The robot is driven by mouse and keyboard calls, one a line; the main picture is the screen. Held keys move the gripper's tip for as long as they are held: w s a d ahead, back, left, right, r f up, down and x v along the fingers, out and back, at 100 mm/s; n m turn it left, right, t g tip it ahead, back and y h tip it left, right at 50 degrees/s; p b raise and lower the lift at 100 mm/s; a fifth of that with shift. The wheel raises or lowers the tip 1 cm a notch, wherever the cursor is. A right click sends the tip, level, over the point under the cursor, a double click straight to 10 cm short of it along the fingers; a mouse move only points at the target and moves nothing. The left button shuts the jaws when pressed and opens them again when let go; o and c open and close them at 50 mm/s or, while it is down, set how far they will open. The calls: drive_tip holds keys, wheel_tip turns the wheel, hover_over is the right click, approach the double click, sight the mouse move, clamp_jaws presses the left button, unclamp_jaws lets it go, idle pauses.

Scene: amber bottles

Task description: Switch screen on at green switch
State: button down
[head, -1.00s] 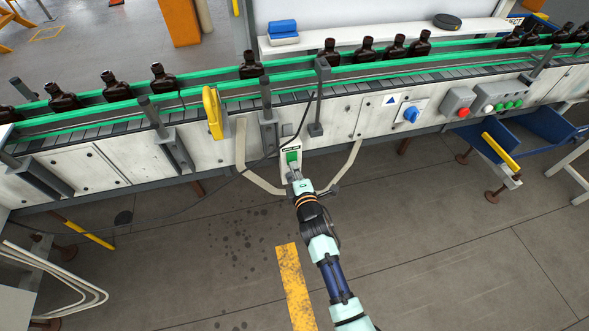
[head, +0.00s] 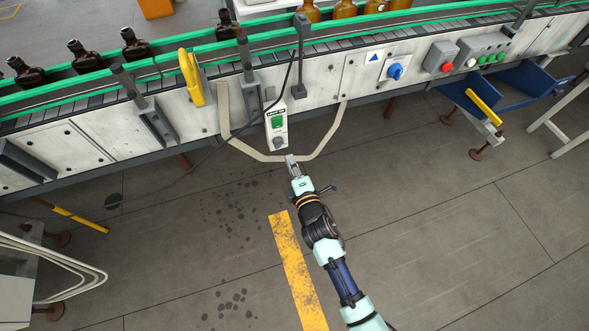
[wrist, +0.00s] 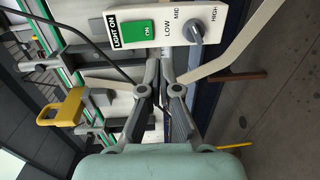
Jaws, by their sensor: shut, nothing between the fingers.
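The green switch (head: 277,123) sits on a white control box on the conveyor's front, under a "LIGHT ON" label. My gripper (head: 291,159) is shut and empty, below the box and apart from the switch. In the wrist view my gripper (wrist: 159,66) has its fingertips together. Amber bottles (head: 345,9) at the top glow as if lit from behind. The screen behind them is mostly cut off by the frame's top.
A bent cream guard rail (head: 228,128) flanks the box on both sides. A black cable (head: 235,125) hangs across the conveyor front. A yellow handle (head: 190,77) stands out at left. A blue bin (head: 525,82) hangs at right. The floor before the conveyor is open.

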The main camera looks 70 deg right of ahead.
drive_tip(key=v, duration=0.3)
drive_tip(key=shift+f, duration=0.3)
idle(0.3)
drive_tip(key=w+a+r+m+t+y+p, duration=0.25)
drive_tip(key=w+a+r+m+y, duration=0.3)
drive_tip(key=w+a+r, duration=0.9)
drive_tip(key=s+a+r+m+y+p, duration=0.15)
drive_tip(key=a+r+y, duration=0.3)
drive_tip(key=a, duration=0.85)
drive_tip(key=s+a+r+y+p, duration=0.2)
drive_tip(key=a+r+y, duration=0.3)
drive_tip(key=a, duration=0.8)
wheel_tip(320, 180, up, 37)
drive_tip(key=d+h+p, duration=0.1)
drive_tip(key=p, duration=3.5)
drive_tip(key=shift+w+d+p, duration=0.2)
drive_tip(key=shift+d+p, duration=0.2)
